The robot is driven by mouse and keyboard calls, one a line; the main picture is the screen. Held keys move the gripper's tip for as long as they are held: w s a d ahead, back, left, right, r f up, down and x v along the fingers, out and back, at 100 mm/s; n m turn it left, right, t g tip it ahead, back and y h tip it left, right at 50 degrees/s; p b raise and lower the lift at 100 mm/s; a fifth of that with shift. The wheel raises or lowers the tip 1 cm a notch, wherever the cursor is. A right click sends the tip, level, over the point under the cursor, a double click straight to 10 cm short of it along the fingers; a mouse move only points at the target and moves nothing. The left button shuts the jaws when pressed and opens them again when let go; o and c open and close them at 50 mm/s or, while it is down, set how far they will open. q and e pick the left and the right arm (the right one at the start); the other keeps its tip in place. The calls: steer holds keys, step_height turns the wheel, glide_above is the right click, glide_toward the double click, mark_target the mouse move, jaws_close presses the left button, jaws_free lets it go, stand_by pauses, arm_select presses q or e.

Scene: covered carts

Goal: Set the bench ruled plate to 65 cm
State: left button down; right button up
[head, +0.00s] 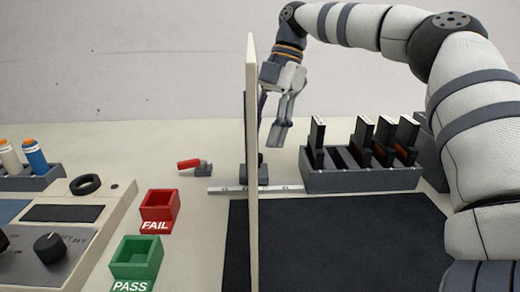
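A pale ruled strip (225,190) lies flat on the bench, with small marks too fine to read. A dark block (263,174) sits at the strip, with a dark upright part above it. A tall cream panel (252,230), seen nearly edge-on, stands in front and hides part of the strip and block. My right gripper (278,136) hangs fingers down, above and right of the block, appearing apart from it. Its fingers overlap from this angle, so their opening is unclear; nothing shows held. My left gripper is out of view.
A grey rack (360,181) with several upright dark cards stands right of the strip. A black mat (340,240) lies in front. Left are a red-handled clamp (190,164), a red FAIL bin (158,208), a green PASS bin (135,260) and an instrument (75,213).

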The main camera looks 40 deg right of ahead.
mark_target(259, 154)
steer(key=x, duration=0.5)
steer(key=shift+w, duration=0.1)
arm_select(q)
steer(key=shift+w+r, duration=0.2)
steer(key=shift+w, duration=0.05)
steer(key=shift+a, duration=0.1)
arm_select(e)
steer(key=shift+c, duration=0.5)
jaws_close()
